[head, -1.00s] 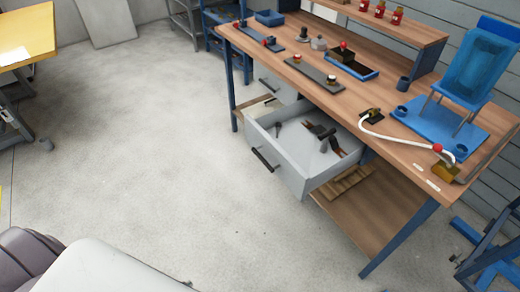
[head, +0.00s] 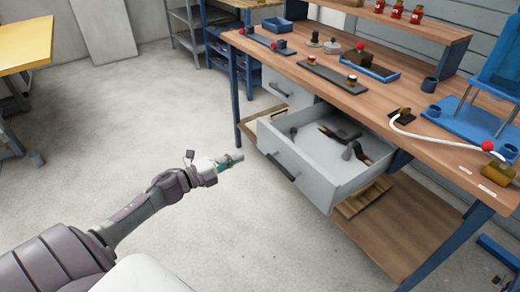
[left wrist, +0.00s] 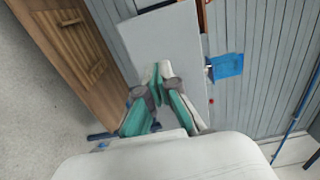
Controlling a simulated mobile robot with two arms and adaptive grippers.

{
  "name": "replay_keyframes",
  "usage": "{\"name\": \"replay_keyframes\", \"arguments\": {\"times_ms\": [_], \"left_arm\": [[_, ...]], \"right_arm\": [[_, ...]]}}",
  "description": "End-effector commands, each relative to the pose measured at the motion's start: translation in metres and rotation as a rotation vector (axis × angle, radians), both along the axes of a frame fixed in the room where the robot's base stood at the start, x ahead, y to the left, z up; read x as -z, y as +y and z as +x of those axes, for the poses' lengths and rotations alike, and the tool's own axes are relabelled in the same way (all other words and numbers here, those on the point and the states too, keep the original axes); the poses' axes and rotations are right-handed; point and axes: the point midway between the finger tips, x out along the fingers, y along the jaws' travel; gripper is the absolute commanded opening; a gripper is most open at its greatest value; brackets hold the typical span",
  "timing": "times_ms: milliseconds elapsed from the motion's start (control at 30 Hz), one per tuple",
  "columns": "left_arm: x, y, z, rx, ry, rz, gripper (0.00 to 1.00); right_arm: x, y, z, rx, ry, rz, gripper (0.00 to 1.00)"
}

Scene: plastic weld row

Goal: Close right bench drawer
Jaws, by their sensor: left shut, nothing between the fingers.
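The right bench drawer (head: 300,168) is pulled open under the wooden workbench, with its grey front and dark handle (head: 283,168) facing me. Dark tools (head: 340,135) lie inside it. My left gripper (head: 236,158) is shut and empty, left of the drawer front and apart from it in the head view. In the left wrist view the left gripper's green-padded fingers (left wrist: 158,76) are together. My right gripper is not in view.
A second grey drawer (head: 288,92), under the bench left of the open one, appears shut. The workbench top (head: 300,50) carries trays, knobs and a blue fixture. A wooden lower shelf (head: 390,235) lies beneath. The floor (head: 130,120) left of the bench is clear.

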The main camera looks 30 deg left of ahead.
Motion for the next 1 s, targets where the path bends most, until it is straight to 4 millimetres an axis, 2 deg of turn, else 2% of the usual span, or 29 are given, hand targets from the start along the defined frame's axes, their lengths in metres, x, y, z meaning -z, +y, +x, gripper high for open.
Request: {"name": "replay_keyframes", "arguments": {"times_ms": [33, 200, 400, 600, 1000], "left_arm": [[-0.001, -0.004, 0.012, 0.000, -0.005, -0.001, 0.00], [-0.001, -0.017, 0.045, -0.002, -0.004, -0.002, 0.00], [0.001, -0.028, 0.070, -0.002, 0.000, -0.003, 0.00], [0.001, -0.032, 0.079, -0.002, 0.001, -0.003, 0.00], [0.001, -0.033, 0.079, -0.002, 0.002, -0.002, 0.00]], "right_arm": [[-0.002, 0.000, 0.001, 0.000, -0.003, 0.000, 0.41], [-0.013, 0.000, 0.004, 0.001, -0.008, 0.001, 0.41], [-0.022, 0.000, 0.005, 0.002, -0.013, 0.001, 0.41], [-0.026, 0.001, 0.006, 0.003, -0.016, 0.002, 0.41], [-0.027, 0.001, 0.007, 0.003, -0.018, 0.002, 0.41]]}}
